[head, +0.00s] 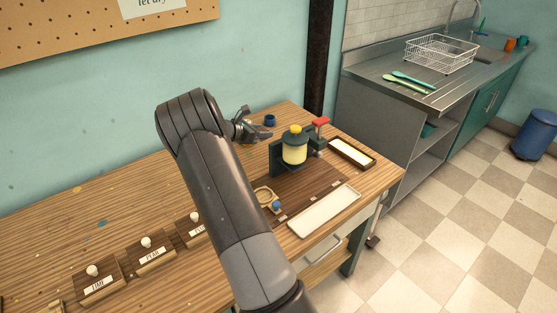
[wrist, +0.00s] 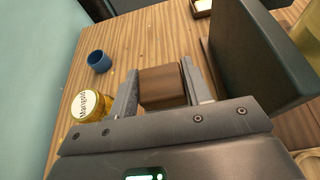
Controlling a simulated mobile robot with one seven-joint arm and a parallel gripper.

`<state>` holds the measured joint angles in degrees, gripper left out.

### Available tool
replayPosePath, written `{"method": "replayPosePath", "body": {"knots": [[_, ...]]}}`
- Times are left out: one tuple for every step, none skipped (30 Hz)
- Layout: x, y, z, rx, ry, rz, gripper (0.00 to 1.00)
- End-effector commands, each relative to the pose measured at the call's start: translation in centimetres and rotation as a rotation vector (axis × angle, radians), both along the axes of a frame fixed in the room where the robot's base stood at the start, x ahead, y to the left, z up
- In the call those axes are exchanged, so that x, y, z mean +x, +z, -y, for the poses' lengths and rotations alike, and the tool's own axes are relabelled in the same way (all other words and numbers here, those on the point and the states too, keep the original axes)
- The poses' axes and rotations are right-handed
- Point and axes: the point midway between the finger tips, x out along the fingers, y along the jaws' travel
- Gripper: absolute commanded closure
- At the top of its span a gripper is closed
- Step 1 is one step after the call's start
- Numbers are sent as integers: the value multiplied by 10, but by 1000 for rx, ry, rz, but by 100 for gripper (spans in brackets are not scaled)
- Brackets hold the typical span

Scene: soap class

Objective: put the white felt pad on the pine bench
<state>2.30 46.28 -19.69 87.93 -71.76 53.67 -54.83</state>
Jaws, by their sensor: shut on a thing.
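My gripper (head: 257,125) is over the far part of the pine bench (head: 130,205), left of a dark green press. In the wrist view my gripper (wrist: 160,90) is shut on a brown wooden-looking block (wrist: 163,86). In the head view this block is too small to make out. A long, flat white piece with a raised-looking rim (head: 324,209) lies at the bench's front right, apart from my gripper. I cannot tell whether it is the white felt pad.
The green press (head: 275,159) holds a yellow, yellow-capped cylinder (head: 294,148). A dark-framed tray (head: 352,153) lies right of it. A blue cup (wrist: 99,61) and a Marigold jar (wrist: 88,106) stand left of my gripper. Labelled blocks (head: 150,253) line the front left.

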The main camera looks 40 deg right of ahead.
Motion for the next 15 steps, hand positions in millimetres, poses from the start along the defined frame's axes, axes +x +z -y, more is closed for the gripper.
{"method": "replayPosePath", "body": {"knots": [[-2,-3,5,1,-8,-1,78],[-2,-7,6,1,-10,-2,78],[-3,-12,8,2,-13,-3,78],[-3,-18,8,2,-14,-4,78],[-3,-24,9,2,-13,-4,78],[-4,-32,9,2,-14,-5,78],[-4,-38,8,2,-15,-4,78],[-4,-43,8,1,-15,-4,78],[-4,-49,8,1,-14,-4,78],[-3,-53,8,1,-14,-3,78],[-3,-56,8,1,-13,-2,78],[-3,-60,8,0,-13,-2,78],[-3,-62,8,0,-14,-1,78],[-3,-64,8,1,-13,-1,78],[-3,-66,8,1,-13,0,78]]}}
